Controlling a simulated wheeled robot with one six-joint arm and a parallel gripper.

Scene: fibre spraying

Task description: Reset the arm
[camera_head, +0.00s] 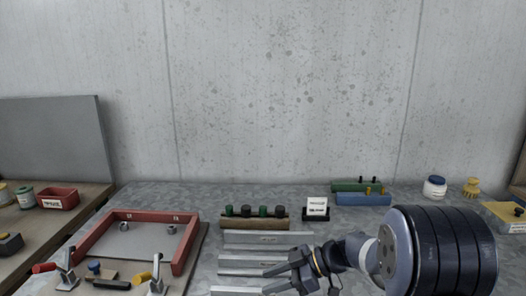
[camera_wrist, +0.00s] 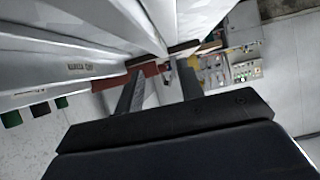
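My arm reaches in from the lower right of the head view, its dark ribbed link in front of the table's right part. My gripper (camera_head: 270,280) points left over the metal strips (camera_head: 265,237) at the table's front middle. In the wrist view its two dark fingers (camera_wrist: 158,78) stand apart with nothing held between them. I cannot tell how high the gripper is above the strips. In the wrist view the pale strips fill the upper left, close to the fingers, and part of the red frame shows beyond the fingertips.
A red frame (camera_head: 187,246) lies on a board with clamps at the left. A brown rack (camera_head: 254,222) with green and black knobs stands behind the strips. Green (camera_head: 350,185) and blue (camera_head: 362,199) blocks, a sign (camera_head: 317,205) and a white jar (camera_head: 434,188) stand further back, before a concrete wall.

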